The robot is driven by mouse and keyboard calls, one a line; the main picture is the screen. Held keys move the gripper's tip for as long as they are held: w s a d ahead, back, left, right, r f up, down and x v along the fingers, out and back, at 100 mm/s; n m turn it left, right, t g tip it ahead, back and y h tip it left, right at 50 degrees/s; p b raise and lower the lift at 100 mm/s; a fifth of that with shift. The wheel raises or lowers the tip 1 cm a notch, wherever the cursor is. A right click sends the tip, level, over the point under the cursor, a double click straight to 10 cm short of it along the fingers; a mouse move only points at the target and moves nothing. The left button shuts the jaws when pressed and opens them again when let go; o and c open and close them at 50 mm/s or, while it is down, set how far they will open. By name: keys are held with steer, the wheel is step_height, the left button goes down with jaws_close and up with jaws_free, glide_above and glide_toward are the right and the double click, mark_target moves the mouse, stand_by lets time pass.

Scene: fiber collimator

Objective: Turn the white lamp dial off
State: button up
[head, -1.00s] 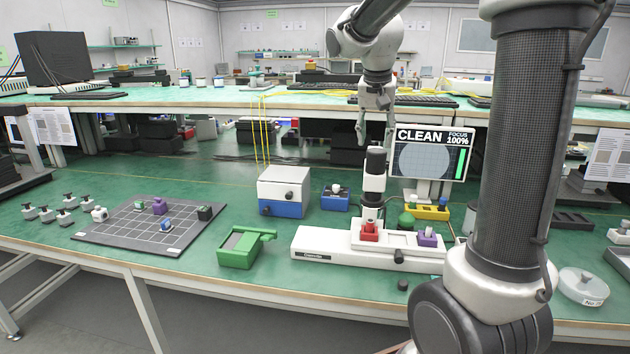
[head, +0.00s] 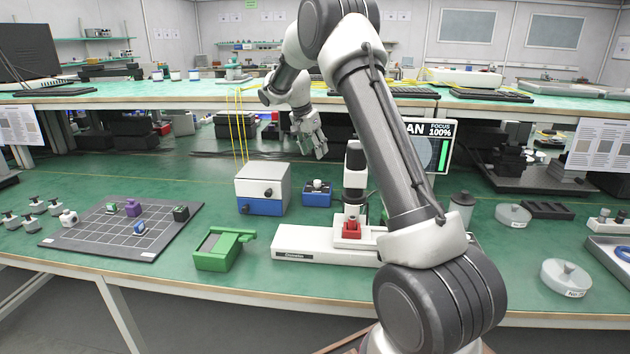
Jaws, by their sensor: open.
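A box (head: 263,188) with a white upper half and a blue lower half stands on the green table, left of centre. A black dial (head: 268,193) sits on its white front face, and another dark knob (head: 244,209) is on the blue part. Which way the dials are set is too small to tell. My gripper (head: 319,153) is open and empty. It points down, above and to the right of the box, and appears apart from everything.
A small blue block-like device (head: 317,194) stands right of the box. The white instrument (head: 300,243) with an upright black-and-white tube stands farther right, with a green container (head: 222,250) in front. A gridded board (head: 105,236) lies left. My arm partly hides the monitor (head: 443,150).

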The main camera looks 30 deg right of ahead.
steer(key=m, duration=0.2)
glide_toward(317, 181)
steer(key=f, duration=0.1)
steer(key=shift+h, duration=0.3)
steer(key=x, duration=0.8)
steer(key=shift+a, duration=0.1)
steer(key=c, duration=1)
steer(key=shift+c, duration=0.2)
